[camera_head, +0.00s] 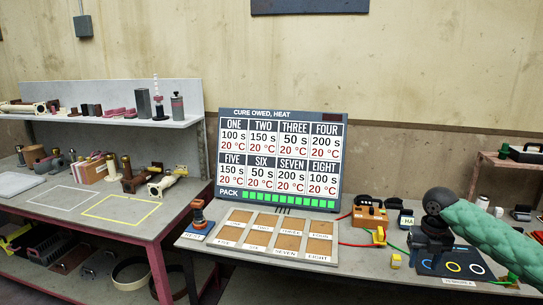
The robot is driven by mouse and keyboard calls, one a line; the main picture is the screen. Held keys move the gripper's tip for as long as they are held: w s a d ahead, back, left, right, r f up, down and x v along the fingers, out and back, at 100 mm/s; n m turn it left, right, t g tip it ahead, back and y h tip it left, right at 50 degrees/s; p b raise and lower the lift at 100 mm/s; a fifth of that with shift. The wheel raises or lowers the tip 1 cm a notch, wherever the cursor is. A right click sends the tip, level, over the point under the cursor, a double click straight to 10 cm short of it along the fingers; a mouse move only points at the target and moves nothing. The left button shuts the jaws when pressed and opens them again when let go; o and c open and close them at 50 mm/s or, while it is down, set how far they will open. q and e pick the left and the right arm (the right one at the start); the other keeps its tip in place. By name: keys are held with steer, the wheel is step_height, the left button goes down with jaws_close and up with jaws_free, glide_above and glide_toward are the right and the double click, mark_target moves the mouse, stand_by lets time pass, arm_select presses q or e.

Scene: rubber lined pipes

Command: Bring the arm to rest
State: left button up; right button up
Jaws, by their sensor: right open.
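My right arm, in a green sleeve (490,238), comes in from the right edge. Its dark right gripper (430,256) points down over the left part of a dark mat with coloured rings (478,268) at the right end of the bench. The fingers are open, but dark against the mat, so their gap is hard to make out. I see nothing held between them. My left gripper is not in view.
A display board (282,160) stands behind a tray of labelled cork pads (277,236). A knobbed device (198,214) stands left of the tray. A shelved bench (60,205) fills the left.

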steer(key=s+a+f+m+y, duration=0.1)
steer(key=s+a+f+m, duration=0.3)
steer(key=a+f, duration=0.45)
steer(key=s+a+f+m+t, duration=0.1)
steer(key=s+a+f+m, duration=0.3)
steer(key=f, duration=0.8)
steer(key=s+a+f+m+y, duration=0.1)
steer(key=s+a+f+m, duration=0.3)
steer(key=a+f, duration=0.5)
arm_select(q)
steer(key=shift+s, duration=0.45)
arm_select(e)
steer(key=s+a+f+m, duration=0.3)
steer(key=s+f+m, duration=0.6)
steer(key=s, duration=0.5)
steer(key=s+a+f+m+h, duration=0.1)
steer(key=s+a+f+m, duration=0.2)
steer(key=s+f+m, duration=0.7)
steer(key=s+f, duration=0.2)
steer(key=s, duration=0.3)
steer(key=shift+a, duration=0.25)
